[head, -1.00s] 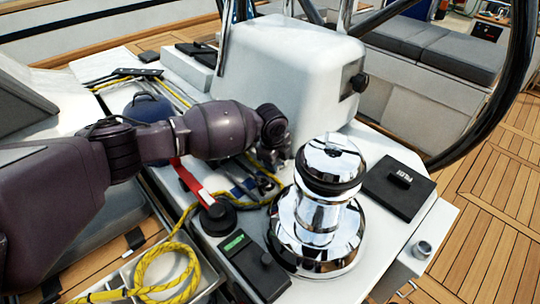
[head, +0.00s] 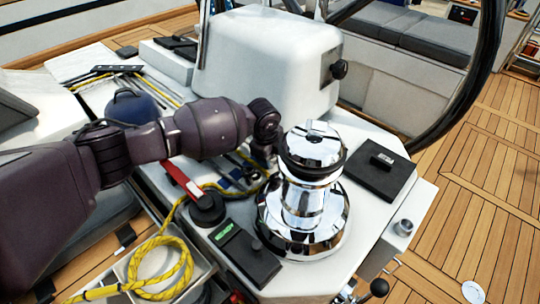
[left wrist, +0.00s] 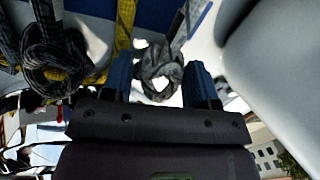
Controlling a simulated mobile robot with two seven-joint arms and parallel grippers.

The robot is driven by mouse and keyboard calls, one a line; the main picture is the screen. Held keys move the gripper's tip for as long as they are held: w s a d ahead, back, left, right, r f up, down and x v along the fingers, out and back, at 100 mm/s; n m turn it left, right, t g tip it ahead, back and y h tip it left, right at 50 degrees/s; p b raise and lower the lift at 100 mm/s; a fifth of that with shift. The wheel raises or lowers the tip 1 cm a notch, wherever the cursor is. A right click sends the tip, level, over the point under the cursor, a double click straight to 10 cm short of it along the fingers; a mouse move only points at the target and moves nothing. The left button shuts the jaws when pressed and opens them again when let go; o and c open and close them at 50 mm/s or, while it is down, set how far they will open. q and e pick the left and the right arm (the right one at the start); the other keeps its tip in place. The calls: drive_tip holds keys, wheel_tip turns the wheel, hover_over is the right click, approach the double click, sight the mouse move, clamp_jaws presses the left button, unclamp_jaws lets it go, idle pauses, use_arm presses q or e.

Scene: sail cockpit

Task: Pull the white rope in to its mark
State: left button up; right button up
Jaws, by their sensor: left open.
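My left gripper (left wrist: 160,88) is open. In the left wrist view its two blue fingers stand on either side of a knotted grey-white rope (left wrist: 158,62), which looks like the white rope. I cannot tell whether the fingers touch it. In the head view the left gripper (head: 262,154) is at the end of the dark purple arm, just left of the chrome winch (head: 308,205), and its fingers are mostly hidden. No mark on the white rope can be made out. My right gripper is not in view.
A yellow rope (head: 160,262) lies coiled in a bin at the lower left; a dark knot with yellow (left wrist: 55,62) is left of the fingers. A red-handled lever (head: 184,180), a control box with a green display (head: 246,252) and a white pedestal (head: 268,55) crowd the gripper.

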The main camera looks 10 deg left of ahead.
use_arm(q)
drive_tip(key=r, duration=0.3)
drive_tip(key=s+r+p, duration=0.1)
drive_tip(key=r, duration=0.2)
drive_tip(key=r+p, duration=0.1)
drive_tip(key=r, duration=0.2)
drive_tip(key=shift+s+a, duration=0.25)
drive_tip(key=shift+s+r, duration=0.15)
drive_tip(key=shift+r, duration=0.4)
